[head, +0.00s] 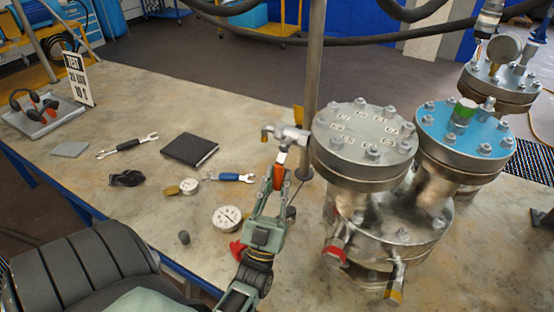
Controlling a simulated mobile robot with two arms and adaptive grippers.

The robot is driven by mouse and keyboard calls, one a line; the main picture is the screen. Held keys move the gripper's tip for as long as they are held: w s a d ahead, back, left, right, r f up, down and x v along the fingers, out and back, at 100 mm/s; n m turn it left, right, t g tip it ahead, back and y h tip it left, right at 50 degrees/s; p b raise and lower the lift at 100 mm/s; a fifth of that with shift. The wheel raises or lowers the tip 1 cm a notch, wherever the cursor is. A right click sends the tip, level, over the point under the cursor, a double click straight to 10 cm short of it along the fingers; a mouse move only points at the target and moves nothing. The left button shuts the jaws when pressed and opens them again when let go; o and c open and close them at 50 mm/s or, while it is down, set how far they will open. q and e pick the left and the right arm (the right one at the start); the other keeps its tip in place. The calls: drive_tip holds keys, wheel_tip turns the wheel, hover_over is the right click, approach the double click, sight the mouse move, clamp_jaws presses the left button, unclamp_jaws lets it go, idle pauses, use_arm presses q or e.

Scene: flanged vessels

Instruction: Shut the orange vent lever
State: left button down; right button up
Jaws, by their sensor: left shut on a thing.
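The orange vent lever (279,176) hangs downward below a small metal valve fitting (292,135) on the left side of the nearest flanged vessel (364,140). My left gripper (278,186) reaches up from the bottom of the head view. Its fingertips are shut on the orange lever and partly cover it. My right gripper is not in view.
A blue-topped flanged vessel (462,138) and another metal one (500,85) stand to the right. A grey post (314,80) rises just behind the valve. Gauges (227,218), wrenches and a black notebook (190,149) lie on the table left of my gripper.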

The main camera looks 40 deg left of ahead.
use_arm(q)
drive_tip(key=shift+d+f+n+g+y, duration=0.3)
drive_tip(key=shift+n+y, duration=0.1)
drive_tip(key=shift+n, duration=0.2)
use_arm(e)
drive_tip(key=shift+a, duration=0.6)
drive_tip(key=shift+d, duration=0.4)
use_arm(q)
drive_tip(key=c, duration=1.9)
unclamp_jaws()
drive_tip(key=shift+o, duration=1.4)
drive_tip(key=shift+r, duration=0.2)
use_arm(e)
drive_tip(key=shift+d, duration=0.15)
use_arm(q)
drive_tip(key=shift+f, duration=0.1)
drive_tip(key=v, duration=1.1)
drive_tip(key=shift+s+d+f, duration=0.15)
drive_tip(key=shift+s+f, duration=0.05)
drive_tip(key=shift+f, duration=0.1)
